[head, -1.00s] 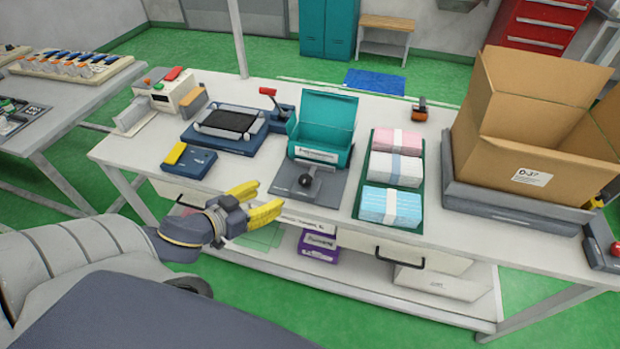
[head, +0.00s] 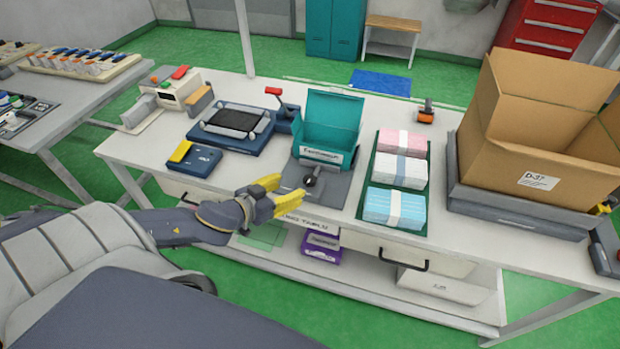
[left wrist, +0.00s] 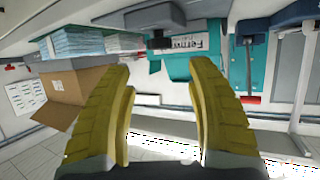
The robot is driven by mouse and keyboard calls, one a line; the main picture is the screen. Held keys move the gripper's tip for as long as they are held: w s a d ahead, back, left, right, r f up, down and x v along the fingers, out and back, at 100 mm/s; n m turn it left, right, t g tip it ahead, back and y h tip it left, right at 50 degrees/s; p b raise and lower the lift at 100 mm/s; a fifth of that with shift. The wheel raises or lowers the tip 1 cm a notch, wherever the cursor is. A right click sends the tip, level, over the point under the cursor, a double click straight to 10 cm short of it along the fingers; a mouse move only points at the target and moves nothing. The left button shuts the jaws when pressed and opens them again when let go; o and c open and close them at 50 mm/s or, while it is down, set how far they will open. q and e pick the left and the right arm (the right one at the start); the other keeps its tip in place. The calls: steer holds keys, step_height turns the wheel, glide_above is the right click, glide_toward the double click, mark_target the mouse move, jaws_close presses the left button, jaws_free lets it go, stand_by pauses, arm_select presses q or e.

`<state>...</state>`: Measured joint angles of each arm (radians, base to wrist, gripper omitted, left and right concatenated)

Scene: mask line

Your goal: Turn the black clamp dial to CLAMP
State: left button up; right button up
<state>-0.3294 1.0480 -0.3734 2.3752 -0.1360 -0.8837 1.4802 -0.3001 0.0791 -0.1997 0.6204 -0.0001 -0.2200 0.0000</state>
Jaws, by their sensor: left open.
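The black clamp dial (head: 309,181) is a round knob on a grey plate (head: 336,190) in front of the teal box (head: 331,122), near the table's front edge. A small lever or pointer shows at the dial; its label is too small to read. My left gripper (head: 283,193) has yellow fingers, open and empty, just left of the dial and apart from it. In the left wrist view the open fingers (left wrist: 160,110) frame the table edge, with a dark knob (left wrist: 160,42) above the gap. My right gripper is not in view.
A tray of pink, white and blue mask stacks (head: 397,170) stands right of the dial. A cardboard box (head: 540,130) is farther right. A navy device with a yellow part (head: 193,158) and a black-topped fixture (head: 232,125) lie to the left. A red-handled lever (head: 274,92) stands behind.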

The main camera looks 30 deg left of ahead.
mark_target(309, 178)
arm_select(q)
steer(key=shift+x, duration=5.25)
steer(key=shift+r, duration=0.1)
steer(key=c, duration=1.1)
